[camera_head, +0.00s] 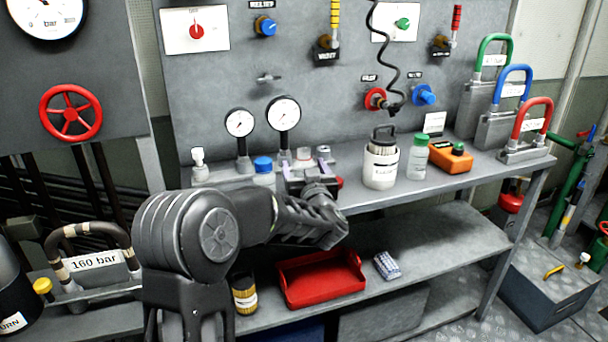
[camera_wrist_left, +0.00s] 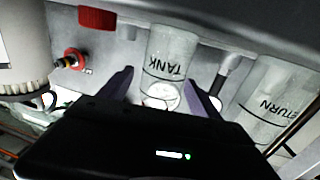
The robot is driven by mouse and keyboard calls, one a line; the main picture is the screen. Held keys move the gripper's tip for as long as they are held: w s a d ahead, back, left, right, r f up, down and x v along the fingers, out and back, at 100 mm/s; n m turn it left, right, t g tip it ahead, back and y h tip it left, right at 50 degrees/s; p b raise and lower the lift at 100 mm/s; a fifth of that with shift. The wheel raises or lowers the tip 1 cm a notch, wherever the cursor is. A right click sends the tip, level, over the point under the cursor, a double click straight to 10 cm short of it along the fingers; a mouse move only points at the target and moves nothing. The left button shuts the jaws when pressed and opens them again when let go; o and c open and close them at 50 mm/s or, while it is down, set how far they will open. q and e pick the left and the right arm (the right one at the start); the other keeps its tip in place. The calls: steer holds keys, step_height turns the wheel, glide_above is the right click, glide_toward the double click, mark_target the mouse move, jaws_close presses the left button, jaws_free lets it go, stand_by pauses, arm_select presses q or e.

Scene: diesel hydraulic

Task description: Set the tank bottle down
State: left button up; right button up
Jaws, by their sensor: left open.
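My left gripper (camera_head: 308,163) reaches over the front of the grey workbench (camera_head: 405,192) in the head view. It is open. In the left wrist view, its two dark fingers (camera_wrist_left: 161,92) stand apart, one on each side of the clear tank bottle (camera_wrist_left: 172,55). The bottle's "TANK" lettering appears upside down in this view. A pale round end of the bottle lies between the fingers. In the head view, the gripper hides most of this bottle. I cannot tell whether a finger touches it. My right gripper is not in view.
A clear return bottle (camera_wrist_left: 268,98) is beside the tank bottle. On the bench, a blue-capped bottle (camera_head: 263,172) is left of the gripper; a white can (camera_head: 381,166), green-capped bottle (camera_head: 417,158) and orange box (camera_head: 450,157) are to the right. Below is a red tray (camera_head: 322,279).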

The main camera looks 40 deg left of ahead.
mark_target(304, 149)
arm_select(q)
steer(key=shift+w+a, duration=0.1)
steer(key=shift+a, duration=0.05)
steer(key=shift+c, duration=0.3)
jaws_close()
step_height(304, 149, up, 10)
steer(key=shift+r+p, duration=0.1)
steer(key=shift+p, duration=0.85)
stand_by(0.3)
stand_by(0.5)
